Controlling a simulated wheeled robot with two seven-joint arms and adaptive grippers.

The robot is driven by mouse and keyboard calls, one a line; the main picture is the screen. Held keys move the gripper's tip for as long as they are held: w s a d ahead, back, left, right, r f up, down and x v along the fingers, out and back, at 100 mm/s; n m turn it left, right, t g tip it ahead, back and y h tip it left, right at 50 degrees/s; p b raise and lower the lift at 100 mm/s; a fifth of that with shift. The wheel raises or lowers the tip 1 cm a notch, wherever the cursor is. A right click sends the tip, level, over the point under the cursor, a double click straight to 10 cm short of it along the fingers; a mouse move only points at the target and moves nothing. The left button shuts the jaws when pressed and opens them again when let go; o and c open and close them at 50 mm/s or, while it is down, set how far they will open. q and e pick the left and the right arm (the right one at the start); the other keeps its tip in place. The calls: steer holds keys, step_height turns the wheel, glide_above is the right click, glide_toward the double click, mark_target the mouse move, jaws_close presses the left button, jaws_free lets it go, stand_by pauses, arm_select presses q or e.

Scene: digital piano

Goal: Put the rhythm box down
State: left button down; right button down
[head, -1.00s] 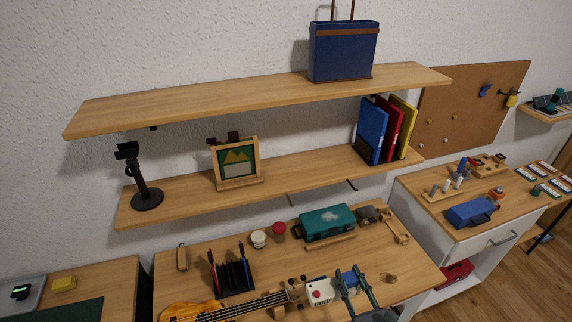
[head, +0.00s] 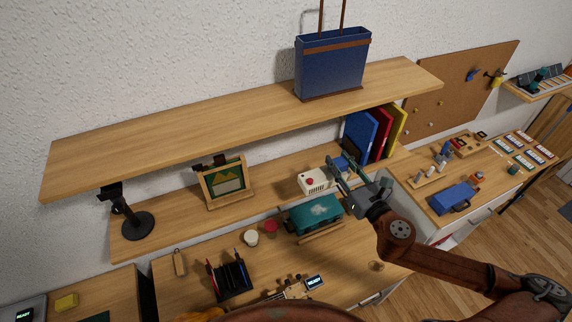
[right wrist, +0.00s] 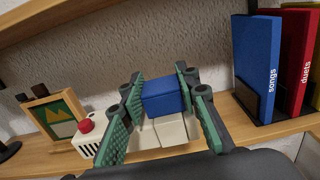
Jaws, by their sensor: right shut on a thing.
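The rhythm box (head: 313,182) is white with a red knob at its left end and a blue block at its right. In the head view it shows at the lower shelf (head: 165,222), between the framed picture and the binders. My right gripper (head: 345,170) is shut on its blue block. In the right wrist view the blue block (right wrist: 165,98) sits between the two green-padded fingers, with the white body below and left, partly hidden by a finger. The lower shelf (right wrist: 225,140) is behind or under it; I cannot tell whether they touch. My left gripper is not in view.
The framed picture (head: 225,182) stands left of the box and the blue binder (head: 360,135) right of it. The upper shelf (head: 200,130) overhangs, carrying a blue bag (head: 332,70). A teal case (head: 315,214) is on the desk below. Shelf room shows left of the picture.

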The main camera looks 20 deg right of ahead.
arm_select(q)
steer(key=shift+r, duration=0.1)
arm_select(e)
steer(key=shift+w+d+f, duration=0.2)
steer(key=shift+w+f, duration=6.15)
steer(key=shift+w, duration=0.2)
steer(key=c, duration=1.9)
jaws_free()
steer(key=shift+f, duration=0.15)
steer(key=shift+c, duration=0.2)
steer(key=o, duration=0.5)
